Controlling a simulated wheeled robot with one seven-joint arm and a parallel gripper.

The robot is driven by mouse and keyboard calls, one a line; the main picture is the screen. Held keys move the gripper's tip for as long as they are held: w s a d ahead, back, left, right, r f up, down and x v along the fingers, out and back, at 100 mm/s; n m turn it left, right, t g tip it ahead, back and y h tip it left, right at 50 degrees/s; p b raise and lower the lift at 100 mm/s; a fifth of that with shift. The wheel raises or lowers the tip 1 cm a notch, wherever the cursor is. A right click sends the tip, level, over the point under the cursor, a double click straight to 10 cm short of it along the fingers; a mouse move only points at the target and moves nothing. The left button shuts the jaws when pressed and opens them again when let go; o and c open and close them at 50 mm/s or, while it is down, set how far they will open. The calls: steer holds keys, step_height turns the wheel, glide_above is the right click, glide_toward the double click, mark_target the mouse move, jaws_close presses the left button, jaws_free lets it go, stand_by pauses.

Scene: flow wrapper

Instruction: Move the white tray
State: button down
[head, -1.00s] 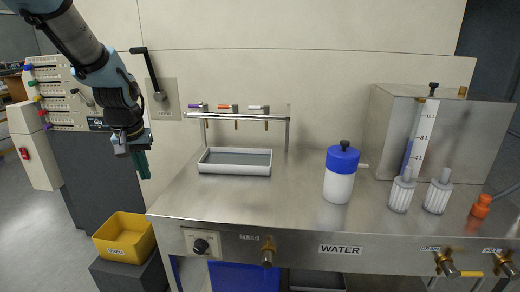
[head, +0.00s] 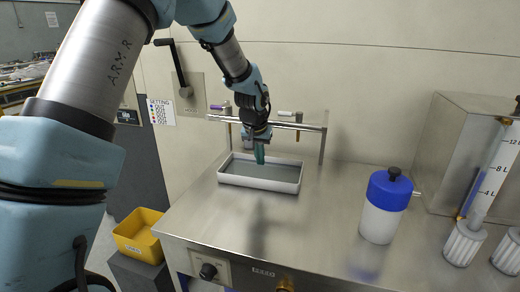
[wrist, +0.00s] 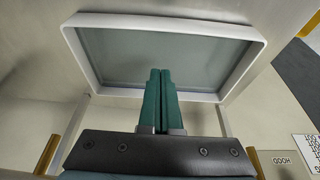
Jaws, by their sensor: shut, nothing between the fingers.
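The white tray (head: 232,181) lies flat on the steel bench, below the rail with taps. It is a shallow rectangle with a white rim and a grey inside. In the wrist view the tray (wrist: 88,22) fills the upper middle, its rim whole. My gripper (head: 260,160) points down in front of the tray's inside in the head view; its green fingers are together and hold nothing. In the wrist view my gripper (wrist: 160,74) shows over the tray's near rim. I cannot tell the exact height of the fingertips above the tray.
A white bottle with a blue cap (head: 380,215) stands right of the tray. A steel box (head: 450,150) and ribbed filters (head: 465,245) stand further right. The tap rail (head: 285,123) runs behind the tray. A yellow bin (head: 139,238) is left of the bench. The bench's middle is clear.

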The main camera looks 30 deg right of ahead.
mark_target(257, 186)
steer(key=x, duration=0.3)
steer(key=shift+f+p, duration=0.3)
steer(key=shift+p, duration=0.05)
steer(key=shift+f+p, duration=0.3)
steer(key=shift+f, duration=0.05)
steer(key=shift+s+a+r+p, duration=0.1)
steer(key=shift+s+a+p, duration=0.2)
steer(key=shift+s+a, duration=0.95)
steer(key=shift+s, duration=0.05)
